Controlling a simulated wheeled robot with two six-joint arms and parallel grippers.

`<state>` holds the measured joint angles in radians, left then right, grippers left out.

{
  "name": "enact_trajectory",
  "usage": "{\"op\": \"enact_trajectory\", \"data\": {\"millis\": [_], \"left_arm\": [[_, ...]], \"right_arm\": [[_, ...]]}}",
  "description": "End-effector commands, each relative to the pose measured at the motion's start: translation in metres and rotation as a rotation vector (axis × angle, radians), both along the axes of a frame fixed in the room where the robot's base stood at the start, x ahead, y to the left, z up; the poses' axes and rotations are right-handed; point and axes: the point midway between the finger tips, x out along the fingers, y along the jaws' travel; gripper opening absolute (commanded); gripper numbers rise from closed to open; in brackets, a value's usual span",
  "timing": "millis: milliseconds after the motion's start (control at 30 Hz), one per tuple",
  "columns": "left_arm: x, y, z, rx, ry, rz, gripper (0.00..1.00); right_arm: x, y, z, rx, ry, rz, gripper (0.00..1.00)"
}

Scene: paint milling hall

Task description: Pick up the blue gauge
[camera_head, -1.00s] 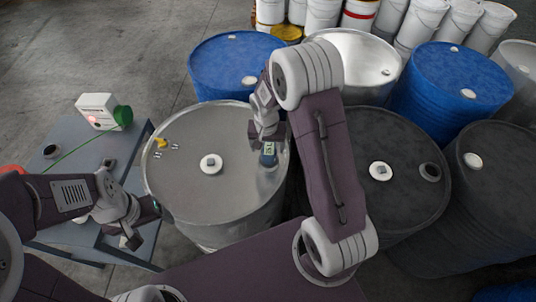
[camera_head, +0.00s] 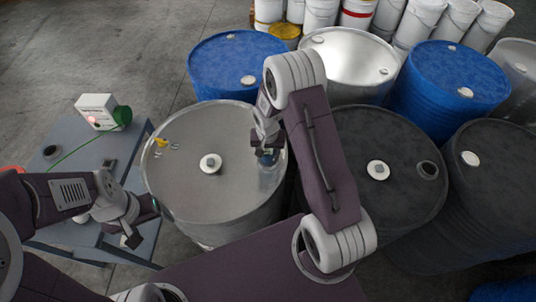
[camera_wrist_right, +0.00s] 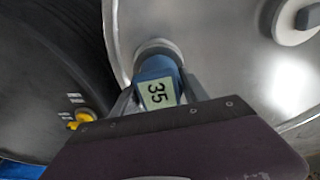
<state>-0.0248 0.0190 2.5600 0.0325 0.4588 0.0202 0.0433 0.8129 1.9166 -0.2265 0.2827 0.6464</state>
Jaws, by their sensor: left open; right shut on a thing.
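The blue gauge (camera_head: 268,159) is over the right part of the silver drum's lid (camera_head: 225,130), between the fingers of my right gripper (camera_head: 265,150). In the right wrist view the gauge (camera_wrist_right: 146,70) shows a pale display reading 35 and a round grey end. My right gripper (camera_wrist_right: 160,92) is shut on it there, with a finger on each side. I cannot tell whether the gauge touches the lid. My left gripper (camera_head: 140,228) is open and empty by the side table at the left.
The side table (camera_head: 75,150) carries a white box with a green round part (camera_head: 104,112) and a green cable. Blue drums (camera_head: 235,60) and dark drums (camera_head: 395,150) crowd around the silver drum. White buckets (camera_head: 320,15) stand behind. Floor is free at upper left.

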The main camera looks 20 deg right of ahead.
Motion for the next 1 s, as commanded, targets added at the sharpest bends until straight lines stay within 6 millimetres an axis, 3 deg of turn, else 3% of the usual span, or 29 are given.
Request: {"op": "enact_trajectory", "data": {"millis": [267, 533, 1000], "left_arm": [[0.0, 0.0, -0.001, 0.0, 0.0, 0.0, 0.77], [0.0, 0.0, -0.008, 0.0, 0.0, 0.0, 0.77], [0.0, 0.0, -0.019, 0.0, 0.0, 0.0, 0.77]], "right_arm": [[0.001, 0.0, 0.004, 0.0, -0.002, 0.0, 0.0], [0.001, 0.0, 0.043, 0.0, -0.007, -0.001, 0.0], [-0.085, -0.056, 0.102, -0.001, -0.003, -0.005, 0.0]]}}
